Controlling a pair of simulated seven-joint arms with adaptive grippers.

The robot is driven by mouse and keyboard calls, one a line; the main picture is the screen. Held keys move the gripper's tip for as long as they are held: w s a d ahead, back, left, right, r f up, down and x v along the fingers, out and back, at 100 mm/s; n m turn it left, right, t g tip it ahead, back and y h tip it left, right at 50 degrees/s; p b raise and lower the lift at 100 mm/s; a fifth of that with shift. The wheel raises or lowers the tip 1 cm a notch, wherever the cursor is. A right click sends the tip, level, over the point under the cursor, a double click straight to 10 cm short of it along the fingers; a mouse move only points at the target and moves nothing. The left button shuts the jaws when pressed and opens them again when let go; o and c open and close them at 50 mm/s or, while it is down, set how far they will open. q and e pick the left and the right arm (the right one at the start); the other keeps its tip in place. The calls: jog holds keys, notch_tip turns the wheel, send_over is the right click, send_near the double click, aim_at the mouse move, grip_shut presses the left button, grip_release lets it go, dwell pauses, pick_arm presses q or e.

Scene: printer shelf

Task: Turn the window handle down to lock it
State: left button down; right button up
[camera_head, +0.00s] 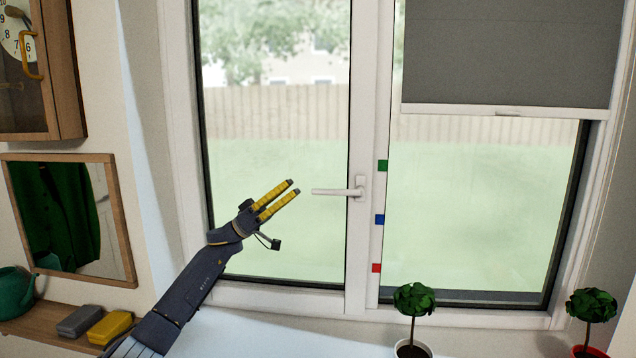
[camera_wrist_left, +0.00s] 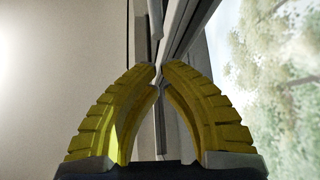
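The white window handle (camera_head: 338,192) is a lever on the upright frame post in the middle of the window. It lies level and points left from its mount. My left gripper (camera_head: 294,186) reaches up from the lower left, in front of the left pane, with its yellow fingers close to the lever's free end. The fingers are apart with a narrow gap and hold nothing. In the left wrist view, the fingertips (camera_wrist_left: 160,70) are near each other, with pale frame strips beyond them; I cannot make out the handle there. My right gripper is not in view.
Two potted plants (camera_head: 414,299) (camera_head: 591,305) stand at the lower right. A grey blind (camera_head: 510,55) covers the upper right pane. A mirror (camera_head: 122,220) hangs at the left, above a shelf (camera_head: 38,322). The space around the lever is clear.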

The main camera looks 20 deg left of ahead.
pick_arm(q)
jog(key=x, duration=0.2)
jog(key=f+x, duration=0.1)
jog(key=x, duration=0.2)
jog(key=d+x, duration=0.1)
jog(key=x, duration=0.2)
jog(key=shift+d, duration=0.2)
jog(key=shift+s+d+f, duration=0.1)
jog(key=shift+f, duration=0.7)
jog(key=shift+f, duration=0.1)
jog(key=shift+f+h, duration=0.25)
jog(key=shift+h, duration=0.15)
